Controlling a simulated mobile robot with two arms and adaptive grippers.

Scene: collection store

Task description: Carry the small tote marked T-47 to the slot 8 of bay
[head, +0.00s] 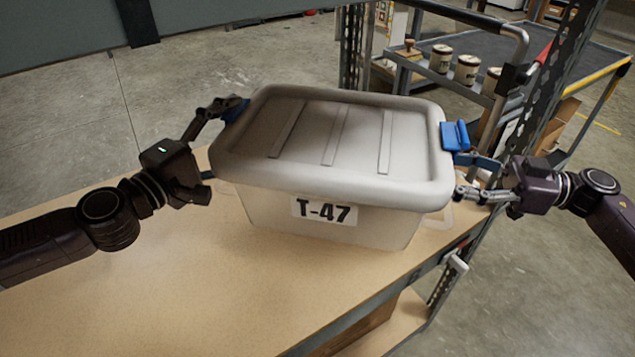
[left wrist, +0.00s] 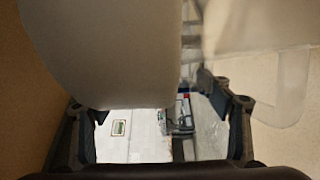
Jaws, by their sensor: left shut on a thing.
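The small tote (head: 357,227) is a pale, translucent box with a grey ribbed lid (head: 335,140) and a black-on-white T-47 label. It is over the tan shelf board (head: 200,290), slightly tilted in the head view; I cannot tell whether its base touches the board. My left gripper (head: 212,142) is shut on the tote's left end; the lid hides part of the hold. In the left wrist view the pale tote (left wrist: 105,50) fills the space above the fingers. My right gripper (head: 470,177) is at the right end, below a blue latch (head: 455,136); its grip is unclear.
A perforated metal upright (head: 545,85) stands close behind my right gripper. Behind it is a cart (head: 540,55) with several tins (head: 466,69). The board's front edge runs below the tote, with a lower shelf (head: 400,335) beneath. The board's left part is bare.

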